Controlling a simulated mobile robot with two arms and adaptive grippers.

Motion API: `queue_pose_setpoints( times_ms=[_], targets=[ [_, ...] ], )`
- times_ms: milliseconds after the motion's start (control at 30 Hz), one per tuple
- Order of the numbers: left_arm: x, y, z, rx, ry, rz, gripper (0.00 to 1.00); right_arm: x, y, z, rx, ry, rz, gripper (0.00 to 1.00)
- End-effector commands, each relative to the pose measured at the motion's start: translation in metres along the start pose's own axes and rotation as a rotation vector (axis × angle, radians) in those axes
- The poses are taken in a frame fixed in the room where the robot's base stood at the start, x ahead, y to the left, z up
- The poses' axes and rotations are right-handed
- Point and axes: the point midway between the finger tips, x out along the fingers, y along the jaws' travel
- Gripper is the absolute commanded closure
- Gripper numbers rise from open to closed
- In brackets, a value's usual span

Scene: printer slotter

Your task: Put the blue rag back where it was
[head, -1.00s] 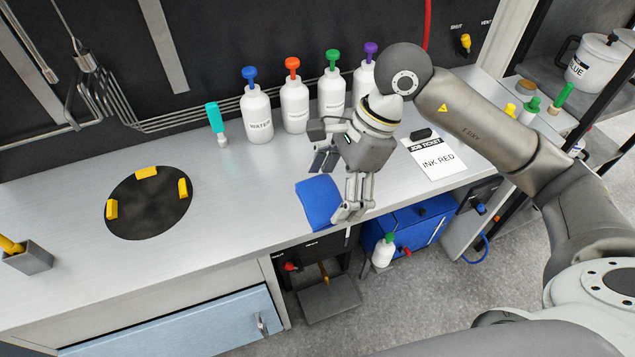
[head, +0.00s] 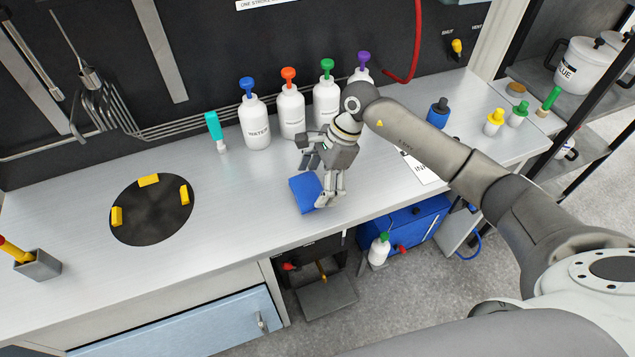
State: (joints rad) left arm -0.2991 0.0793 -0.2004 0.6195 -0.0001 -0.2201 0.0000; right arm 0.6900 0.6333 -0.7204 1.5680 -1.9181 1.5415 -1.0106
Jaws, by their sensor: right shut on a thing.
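The blue rag (head: 303,193) is a folded pad over the front middle part of the metal bench, left of the job ticket. My right gripper (head: 322,188) points down at it, its fingers at the rag's right side, and is shut on the rag. I cannot tell whether the rag rests on the bench or hangs just above it. The arm comes in from the right. My left gripper is not in view.
Several white bottles, including the water bottle (head: 255,124), stand behind my right gripper. The job ticket (head: 421,166) is partly hidden by my arm. A black disc (head: 150,215) with yellow blocks lies at left. The bench between disc and rag is clear.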

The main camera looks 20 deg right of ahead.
Motion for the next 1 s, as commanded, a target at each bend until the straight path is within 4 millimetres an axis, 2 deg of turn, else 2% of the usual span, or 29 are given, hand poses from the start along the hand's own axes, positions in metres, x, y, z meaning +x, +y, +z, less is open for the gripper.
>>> queue_pose_setpoints(
  times_ms=[100, 467, 500, 567, 1000],
  targets=[
    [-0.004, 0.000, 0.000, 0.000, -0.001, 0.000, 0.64, 0.012, 0.001, -0.005, 0.001, -0.001, 0.001, 0.34],
    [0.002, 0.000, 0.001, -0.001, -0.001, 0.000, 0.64, 0.017, 0.000, -0.007, 0.000, 0.000, -0.001, 0.34],
    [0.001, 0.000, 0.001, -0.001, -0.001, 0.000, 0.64, 0.016, 0.000, -0.007, 0.000, 0.000, -0.001, 0.09],
    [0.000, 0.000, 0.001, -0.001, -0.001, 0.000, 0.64, 0.015, 0.000, -0.006, 0.000, 0.000, -0.001, 0.01],
    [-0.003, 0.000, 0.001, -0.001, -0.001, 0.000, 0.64, 0.013, 0.000, -0.005, 0.000, 0.000, -0.001, 0.00]
  ],
)
